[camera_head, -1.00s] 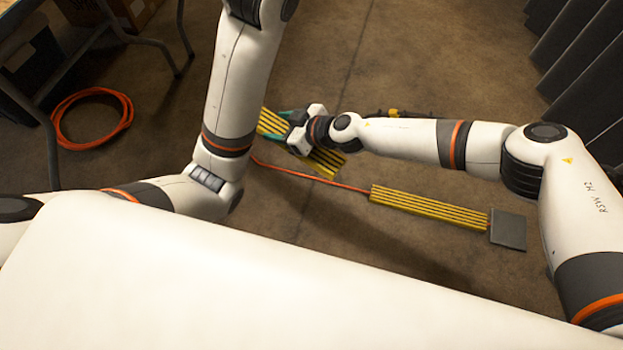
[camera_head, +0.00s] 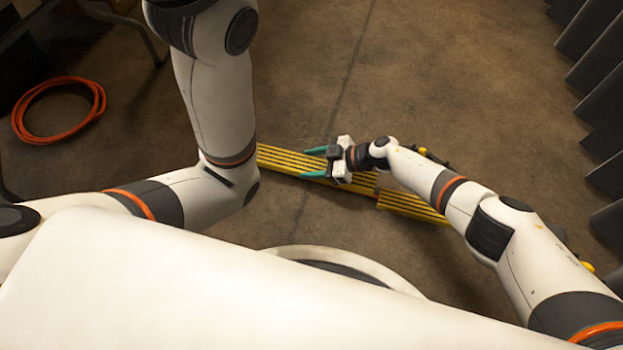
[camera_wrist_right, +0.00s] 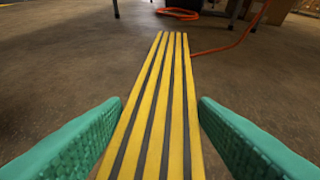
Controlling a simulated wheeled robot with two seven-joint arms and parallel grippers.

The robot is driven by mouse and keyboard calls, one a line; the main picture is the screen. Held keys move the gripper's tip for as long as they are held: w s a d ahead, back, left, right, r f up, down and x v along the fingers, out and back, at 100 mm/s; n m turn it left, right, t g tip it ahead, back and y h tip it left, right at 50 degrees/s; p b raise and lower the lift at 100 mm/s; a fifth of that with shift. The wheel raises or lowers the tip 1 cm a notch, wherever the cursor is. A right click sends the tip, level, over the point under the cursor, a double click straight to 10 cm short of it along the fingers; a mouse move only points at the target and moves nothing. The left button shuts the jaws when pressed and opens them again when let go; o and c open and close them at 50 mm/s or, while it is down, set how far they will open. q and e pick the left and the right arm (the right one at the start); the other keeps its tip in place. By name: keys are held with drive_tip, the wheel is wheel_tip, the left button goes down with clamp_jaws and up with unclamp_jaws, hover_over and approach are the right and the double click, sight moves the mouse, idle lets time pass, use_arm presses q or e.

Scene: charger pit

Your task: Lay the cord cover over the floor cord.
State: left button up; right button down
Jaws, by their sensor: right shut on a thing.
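The cord cover (camera_head: 280,158) is a long strip with yellow and black stripes. My right gripper (camera_head: 308,162) is shut on it, with one green finger along each side. In the right wrist view the cover (camera_wrist_right: 165,95) runs straight away between the fingers (camera_wrist_right: 160,101). The orange floor cord (camera_wrist_right: 222,48) comes out beside the cover's far end and bends off to the upper right. In the head view the cord's run is hidden near the cover. I cannot tell whether the cover touches the floor. My left gripper is out of view.
A second striped cover piece (camera_head: 408,205) lies nearly in line with the held one, close to its right end and partly behind my right arm. An orange cord coil (camera_head: 58,110) lies at left. Dark panels (camera_head: 600,120) line the right. Floor beyond the cover is open.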

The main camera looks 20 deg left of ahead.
wheel_tip(320, 180, down, 6)
drive_tip(key=b, duration=0.4)
drive_tip(key=shift+a+r, duration=0.1)
drive_tip(key=shift+r, duration=0.15)
drive_tip(key=c, duration=0.6)
unclamp_jaws()
drive_tip(key=shift+f, duration=0.2)
drive_tip(key=shift+o, duration=0.2)
